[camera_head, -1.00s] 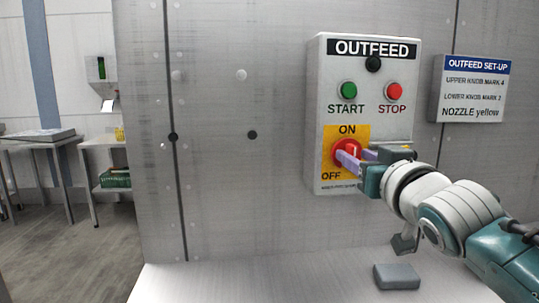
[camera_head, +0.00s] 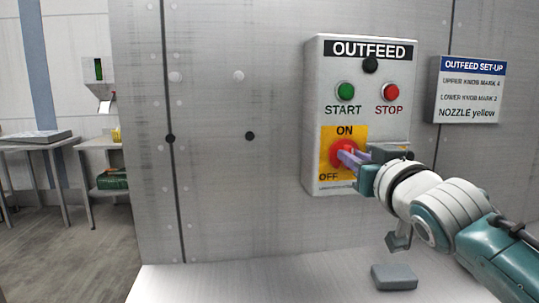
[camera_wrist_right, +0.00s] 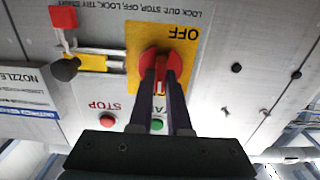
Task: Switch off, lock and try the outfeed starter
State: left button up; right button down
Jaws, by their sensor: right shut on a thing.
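The outfeed starter box (camera_head: 318,110) is on the grey wall, with a green START button (camera_head: 346,91) and a red STOP button (camera_head: 391,92). Its red rotary switch (camera_head: 346,146) sits on a yellow ON/OFF plate (camera_head: 330,142). My right gripper (camera_head: 349,157) is shut on the switch handle, partly hiding it. In the upside-down right wrist view, both fingers flank the red handle (camera_wrist_right: 172,58) near the OFF word. A red block with a metal loop (camera_wrist_right: 63,17), like a padlock, shows beside a yellow bar (camera_wrist_right: 86,62) and black knob (camera_wrist_right: 65,69). My left gripper is out of view.
A set-up sign (camera_head: 468,90) is right of the box. A grey block (camera_head: 394,277) lies on the pale ledge (camera_head: 250,284) below. The ledge left of it is clear. Tables (camera_head: 36,142) stand at the far left.

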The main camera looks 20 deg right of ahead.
dwell(0.4)
jog(key=shift+n, duration=0.4)
jog(key=shift+a+f+n+p, duration=0.15)
jog(key=shift+n+p, duration=0.15)
jog(key=shift+n, duration=4)
jog(key=shift+a+f+n+p, duration=0.15)
jog(key=shift+n+p, duration=0.1)
jog(key=shift+n, duration=4.05)
jog(key=shift+d, duration=0.15)
jog(key=c, duration=0.9)
grip_release()
jog(key=shift+o, duration=0.2)
